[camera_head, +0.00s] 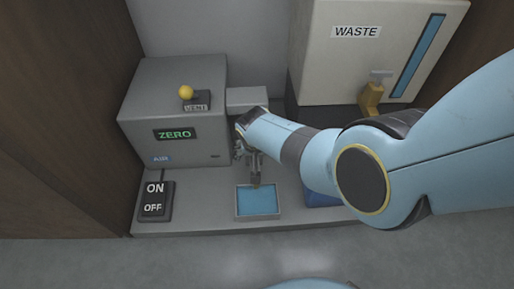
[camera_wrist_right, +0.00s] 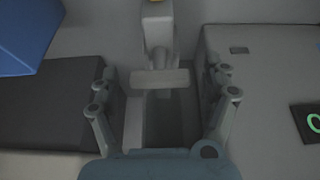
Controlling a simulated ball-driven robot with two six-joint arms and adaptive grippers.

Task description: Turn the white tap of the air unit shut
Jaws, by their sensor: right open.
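The air unit (camera_head: 175,110) is a grey box at the left in the head view, with a green ZERO display (camera_head: 175,134) and an AIR label. My right gripper (camera_head: 250,165) is at the unit's right side, above the grey base. In the right wrist view my right gripper (camera_wrist_right: 163,85) is open, one finger on each side. A pale crossbar (camera_wrist_right: 160,79) on a fitting shows between the fingers, with gaps to both; it looks like the white tap. In the head view my right arm and gripper hide this spot. My left gripper is out of view.
A yellow VENT knob (camera_head: 186,92) tops the air unit. An ON/OFF switch (camera_head: 154,202) stands at the base's left. A blue-bottomed tray (camera_head: 239,213) lies in front of my gripper. A WASTE box (camera_head: 335,70) stands behind my right arm. Wooden walls flank both sides.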

